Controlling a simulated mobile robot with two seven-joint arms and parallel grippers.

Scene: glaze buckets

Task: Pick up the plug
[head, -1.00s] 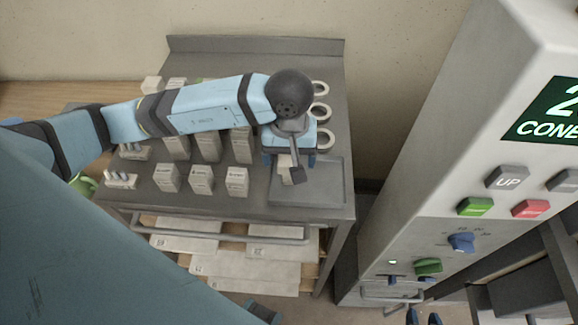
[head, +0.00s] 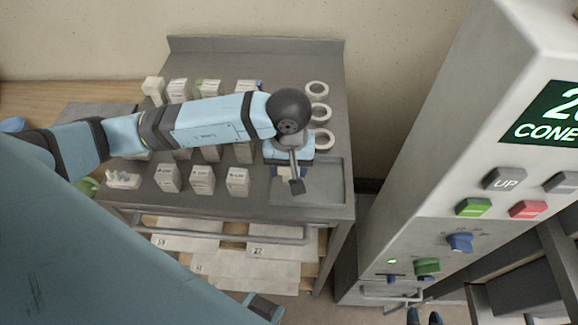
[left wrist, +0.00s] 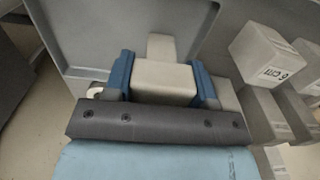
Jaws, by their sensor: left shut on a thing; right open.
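The plug (left wrist: 165,82) appears to be the pale block between the blue fingers of my left gripper (left wrist: 164,78) in the left wrist view. A narrower pale part sticks out beyond it. My left gripper is shut on it from both sides. In the head view my left gripper (head: 289,172) is low over the left part of a shallow grey tray (head: 328,190), and the wrist hides most of the plug. My right gripper (head: 424,317) shows only as blue fingertips, apart and empty, at the bottom edge.
Several pale labelled blocks (head: 202,180) stand in rows on the grey cart (head: 255,56), left of my left gripper. White rings (head: 319,112) lie behind it on the right. A control cabinet (head: 425,190) stands at the right. The tray's right part is clear.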

